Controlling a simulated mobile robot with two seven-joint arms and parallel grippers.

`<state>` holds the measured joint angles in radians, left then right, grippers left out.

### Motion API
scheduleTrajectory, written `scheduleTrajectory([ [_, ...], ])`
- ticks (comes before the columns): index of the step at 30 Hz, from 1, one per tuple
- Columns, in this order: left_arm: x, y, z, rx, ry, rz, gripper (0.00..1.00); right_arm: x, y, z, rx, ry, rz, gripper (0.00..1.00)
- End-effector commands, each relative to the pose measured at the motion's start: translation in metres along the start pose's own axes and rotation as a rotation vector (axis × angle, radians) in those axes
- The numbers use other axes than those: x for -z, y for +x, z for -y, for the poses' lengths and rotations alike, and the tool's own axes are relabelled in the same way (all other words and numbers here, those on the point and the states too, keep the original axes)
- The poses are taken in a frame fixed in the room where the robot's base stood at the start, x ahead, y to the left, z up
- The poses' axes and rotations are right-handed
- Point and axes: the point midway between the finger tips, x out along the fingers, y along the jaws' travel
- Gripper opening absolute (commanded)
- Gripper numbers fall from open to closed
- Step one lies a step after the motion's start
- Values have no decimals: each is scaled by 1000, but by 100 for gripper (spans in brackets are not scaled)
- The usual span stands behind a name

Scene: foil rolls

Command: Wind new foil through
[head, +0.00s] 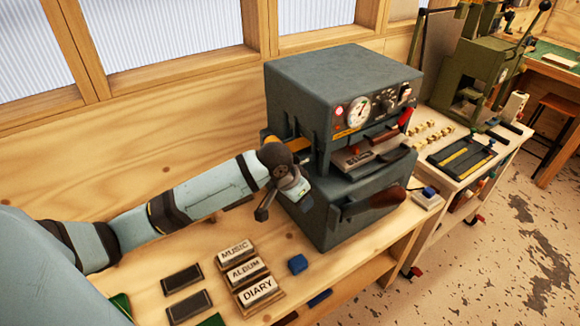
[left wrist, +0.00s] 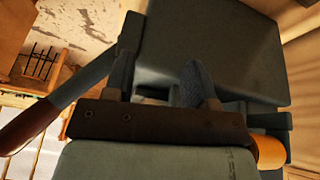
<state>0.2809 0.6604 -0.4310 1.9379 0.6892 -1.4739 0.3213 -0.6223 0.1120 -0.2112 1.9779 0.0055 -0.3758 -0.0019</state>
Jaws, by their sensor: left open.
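The grey foil press (head: 345,85) stands on the wooden bench, with a round gauge, a red-tipped lever and a brown handle. A strip of gold-orange foil (head: 299,147) shows at its left side, partly hidden by my left wrist. In the left wrist view an orange rounded end, perhaps a foil roll (left wrist: 268,151), shows right of the gripper base. My left gripper (head: 281,200) is at the press's left front corner, its fingers apart and nothing seen between them. The left wrist view shows both fingers (left wrist: 160,80) spread against the dark press body; contact is unclear. My right gripper is out of view.
Title blocks reading MUSIC, ALBUM and DIARY (head: 247,271) lie on the bench, with dark plates (head: 184,279) and a small blue block (head: 297,264) nearby. A side table (head: 470,178) with brass pieces stands right.

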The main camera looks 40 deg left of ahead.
Motion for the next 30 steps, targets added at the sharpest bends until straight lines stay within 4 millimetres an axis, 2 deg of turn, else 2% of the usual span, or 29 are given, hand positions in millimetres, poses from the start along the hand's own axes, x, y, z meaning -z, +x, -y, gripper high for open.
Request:
scheduleTrajectory([
  [1,-16,11,2,4,-23,-41,51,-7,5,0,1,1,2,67],
  [2,-22,14,5,9,-37,-73,51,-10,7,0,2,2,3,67],
  [5,-43,24,43,64,-119,-245,51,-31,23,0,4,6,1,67],
  [6,-48,22,63,89,-150,-335,51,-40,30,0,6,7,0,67],
  [9,-58,6,100,130,-184,-558,51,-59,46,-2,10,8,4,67],
  [12,-65,-20,119,136,-154,-771,51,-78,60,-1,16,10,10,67],
  [16,-70,-55,116,82,-52,-992,51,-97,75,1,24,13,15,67],
  [21,-73,-86,92,-22,84,-1144,51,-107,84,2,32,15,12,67],
  [25,-73,-97,81,-66,131,-1184,51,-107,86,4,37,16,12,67],
  [30,-66,-98,79,-73,135,-1192,51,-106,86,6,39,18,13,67],
])
